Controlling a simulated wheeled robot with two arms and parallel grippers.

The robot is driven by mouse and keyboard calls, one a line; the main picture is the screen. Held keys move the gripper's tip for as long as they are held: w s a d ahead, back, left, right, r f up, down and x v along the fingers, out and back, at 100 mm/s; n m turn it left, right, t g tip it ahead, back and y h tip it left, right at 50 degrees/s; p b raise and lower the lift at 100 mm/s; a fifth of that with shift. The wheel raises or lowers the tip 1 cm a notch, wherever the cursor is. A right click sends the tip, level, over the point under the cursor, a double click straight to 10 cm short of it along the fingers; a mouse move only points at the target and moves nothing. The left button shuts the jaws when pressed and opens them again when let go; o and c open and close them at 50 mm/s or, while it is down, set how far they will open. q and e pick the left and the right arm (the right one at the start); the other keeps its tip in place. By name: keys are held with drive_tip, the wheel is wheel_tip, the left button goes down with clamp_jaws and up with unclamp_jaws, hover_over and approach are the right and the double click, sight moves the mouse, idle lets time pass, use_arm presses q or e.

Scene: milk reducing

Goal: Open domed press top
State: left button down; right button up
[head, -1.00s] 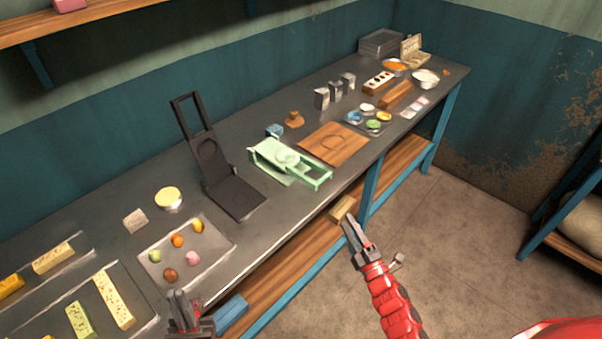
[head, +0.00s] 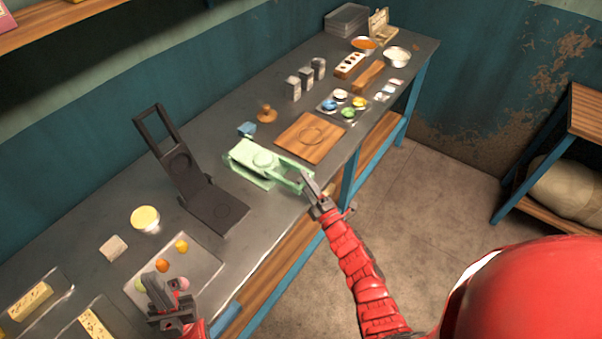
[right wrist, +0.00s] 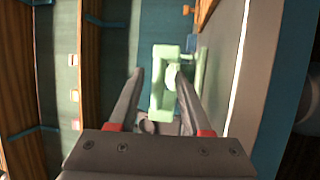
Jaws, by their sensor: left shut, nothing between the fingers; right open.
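The pale green domed press (head: 262,160) lies on the table, with a round dome on its top and a handle frame towards the front edge. Its top looks down flat. My right gripper (head: 306,178) is open at the handle end of the press. In the right wrist view the open fingers (right wrist: 162,78) appear either side of the green press (right wrist: 158,98); I cannot tell whether they touch it. My left gripper (head: 152,280) is shut and empty over the tray at lower left.
A black press (head: 215,207) stands open left of the green one. A wooden board (head: 310,148) lies to its right, with a small blue block (head: 246,129) behind. The tray (head: 205,262) holds coloured balls. The table front (head: 262,222) is clear.

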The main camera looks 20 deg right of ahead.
drive_tip(key=shift+r, duration=0.1)
drive_tip(key=shift+c, duration=0.2)
clamp_jaws()
idle(1.3)
